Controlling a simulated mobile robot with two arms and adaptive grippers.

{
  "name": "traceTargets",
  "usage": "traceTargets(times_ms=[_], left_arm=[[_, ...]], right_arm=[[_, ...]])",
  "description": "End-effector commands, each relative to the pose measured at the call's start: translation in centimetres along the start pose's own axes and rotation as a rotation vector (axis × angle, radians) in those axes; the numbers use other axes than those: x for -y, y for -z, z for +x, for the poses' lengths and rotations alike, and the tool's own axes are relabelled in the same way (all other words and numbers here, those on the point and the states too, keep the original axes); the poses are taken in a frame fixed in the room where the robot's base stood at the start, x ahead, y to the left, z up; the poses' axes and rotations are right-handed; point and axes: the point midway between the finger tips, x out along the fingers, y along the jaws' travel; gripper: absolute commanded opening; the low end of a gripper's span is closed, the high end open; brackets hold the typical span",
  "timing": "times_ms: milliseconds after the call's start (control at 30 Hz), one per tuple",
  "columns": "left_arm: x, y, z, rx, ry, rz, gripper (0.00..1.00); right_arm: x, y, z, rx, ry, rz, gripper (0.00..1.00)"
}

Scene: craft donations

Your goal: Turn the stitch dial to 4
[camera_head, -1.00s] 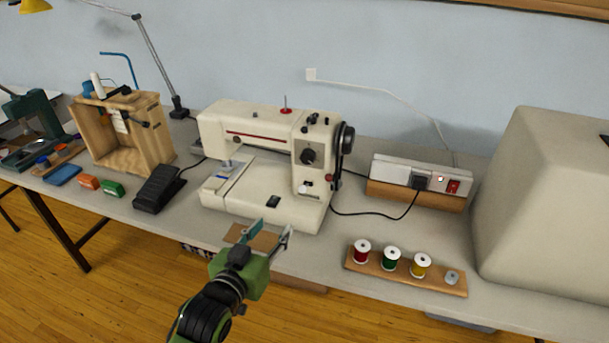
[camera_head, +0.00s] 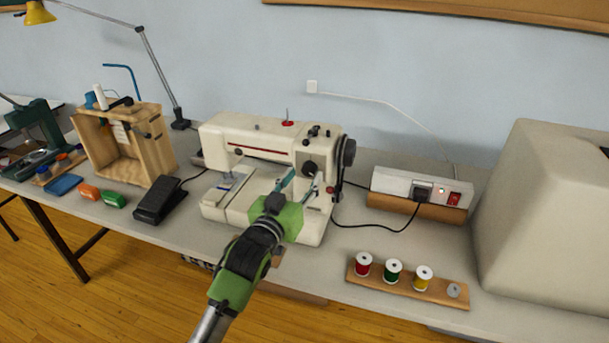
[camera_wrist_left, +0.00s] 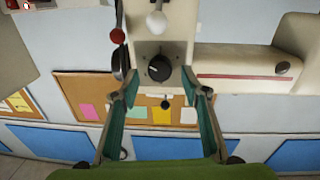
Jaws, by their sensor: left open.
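The cream sewing machine (camera_head: 228,138) stands on the table. Its black round stitch dial (camera_head: 309,167) is on the front of the right-hand column. My right gripper is not in view.
A red knob and white lever (camera_wrist_left: 157,22) sit near the dial. The black handwheel (camera_head: 348,152) is at the machine's right side. A power strip (camera_head: 395,185), spool board (camera_head: 390,286) and foot pedal (camera_head: 157,200) surround the machine. A large beige cover (camera_head: 540,220) stands at right.

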Motion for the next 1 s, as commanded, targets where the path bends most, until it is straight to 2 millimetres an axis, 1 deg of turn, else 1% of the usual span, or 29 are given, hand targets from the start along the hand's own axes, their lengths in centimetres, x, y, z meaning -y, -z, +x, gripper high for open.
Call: traceTargets(times_ms=[100,200,500,567,600,633,667,1000], left_arm=[[-0.1,0.0,1.0,0.0,0.0,0.0,0.41],[-0.1,0.0,1.4,0.0,-0.001,0.0,0.41],[0.0,0.0,1.5,0.0,0.0,0.0,0.41],[0.0,0.0,1.5,0.0,0.0,0.0,0.26],[0.0,0.0,1.5,0.0,0.0,0.0,0.16],[0.0,0.0,1.5,0.0,0.0,0.0,0.08],[0.0,0.0,1.5,0.0,0.0,0.0,0.03],[0.0,0.1,1.5,0.003,0.0,0.028,0.03]], right_arm=[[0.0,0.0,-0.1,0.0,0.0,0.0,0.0],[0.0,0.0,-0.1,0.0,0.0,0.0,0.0],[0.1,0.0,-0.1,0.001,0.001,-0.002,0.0],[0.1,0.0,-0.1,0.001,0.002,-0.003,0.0],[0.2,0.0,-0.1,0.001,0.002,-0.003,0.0],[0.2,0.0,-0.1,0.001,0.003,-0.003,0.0],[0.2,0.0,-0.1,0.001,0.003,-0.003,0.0],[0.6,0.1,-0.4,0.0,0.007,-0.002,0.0]])
